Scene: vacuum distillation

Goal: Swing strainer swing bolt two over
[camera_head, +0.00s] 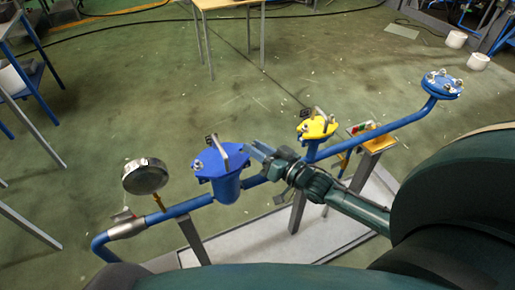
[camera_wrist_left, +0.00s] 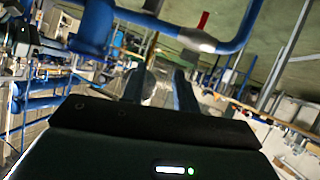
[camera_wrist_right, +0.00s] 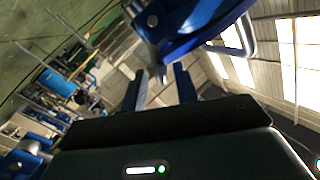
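In the head view the strainer (camera_head: 227,187) is a blue pot on the blue pipe run, with a blue lid (camera_head: 208,163) and a grey handle bar over it. Small metal swing bolts sit at the lid's rim; which one is number two I cannot tell. My right gripper (camera_head: 261,151) is just right of the lid, its fingers apart.
A yellow-lidded fitting (camera_head: 317,128) stands right of my right gripper. A round gauge (camera_head: 145,176) stands at the left, and a blue flange (camera_head: 443,83) ends the pipe at right. A table (camera_head: 228,3) is far behind; the green floor between is mostly clear.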

